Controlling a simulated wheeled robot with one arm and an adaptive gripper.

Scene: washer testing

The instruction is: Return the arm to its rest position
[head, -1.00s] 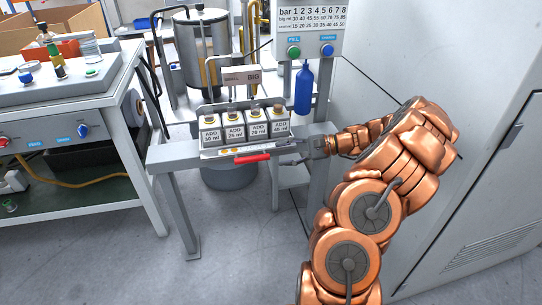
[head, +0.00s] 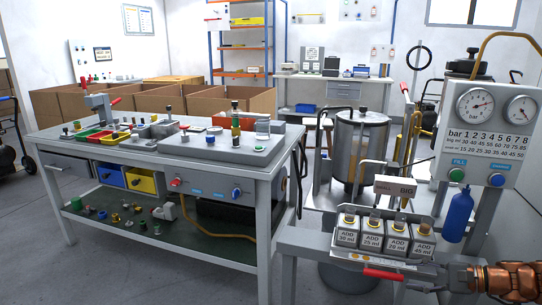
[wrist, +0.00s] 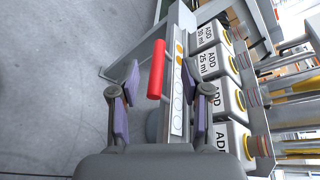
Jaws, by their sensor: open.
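My gripper (wrist: 160,112) is open and empty in the wrist view, its two purple-padded fingers apart. A red lever handle (wrist: 156,69) shows beyond and between the fingertips, with a visible gap to each finger. In the head view my arm comes in from the bottom right corner, and the gripper (head: 420,283) is near the red handle (head: 383,274) at the front of the small bench. The arm's copper links are mostly cut off by the frame edge.
Several white ADD bottles (head: 372,240) stand on the small bench behind the handle. A gauge panel (head: 490,120) with a blue cylinder (head: 457,217) rises at right. A workbench (head: 150,145) with parts stands at left. Floor (head: 180,275) in front is clear.

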